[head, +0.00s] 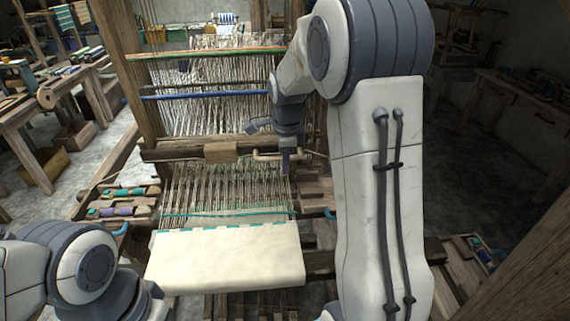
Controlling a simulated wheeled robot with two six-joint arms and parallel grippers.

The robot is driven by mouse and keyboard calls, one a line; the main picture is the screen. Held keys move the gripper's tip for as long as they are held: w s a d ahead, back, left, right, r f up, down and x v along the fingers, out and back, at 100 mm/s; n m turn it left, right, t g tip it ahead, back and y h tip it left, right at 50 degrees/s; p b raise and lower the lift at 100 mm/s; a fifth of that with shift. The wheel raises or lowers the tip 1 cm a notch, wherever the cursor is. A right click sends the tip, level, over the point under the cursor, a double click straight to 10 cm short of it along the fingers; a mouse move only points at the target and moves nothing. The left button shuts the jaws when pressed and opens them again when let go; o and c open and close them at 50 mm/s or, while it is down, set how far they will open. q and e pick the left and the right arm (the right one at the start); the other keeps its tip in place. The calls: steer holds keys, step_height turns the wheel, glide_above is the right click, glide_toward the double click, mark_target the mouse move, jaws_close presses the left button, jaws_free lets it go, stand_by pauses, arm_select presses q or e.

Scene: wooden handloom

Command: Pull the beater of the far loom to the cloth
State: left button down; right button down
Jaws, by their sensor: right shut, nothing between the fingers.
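The loom stands ahead of me with the beater (190,151), a brown wooden crossbar with a lighter block at its middle, across the pale warp threads. A tan rod-like handle (265,155) sits at the bar's right part. The cream cloth (225,262) lies nearer me, with a teal line along its far edge; a stretch of bare warp separates it from the beater. My right gripper (286,170) points down at the handle's right end, shut and empty; I cannot tell whether it touches. My left arm shows at the lower left, its gripper out of view.
Loom posts (128,65) rise beside the warp, with a blue bar (205,95) and a green-orange bar (205,54) behind the beater. Spools of yarn (120,211) lie left of the warp. A workbench (50,90) stands at the left. My right arm hides much of the right side.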

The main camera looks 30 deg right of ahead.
stand_by(0.9)
steer(key=c, duration=0.8)
jaws_free()
step_height(320, 180, up, 10)
steer(key=s+b, duration=0.1)
steer(key=shift+s+a+r, duration=0.15)
steer(key=shift+s+a, duration=0.2)
steer(key=shift+s, duration=0.05)
steer(key=shift+a, duration=0.1)
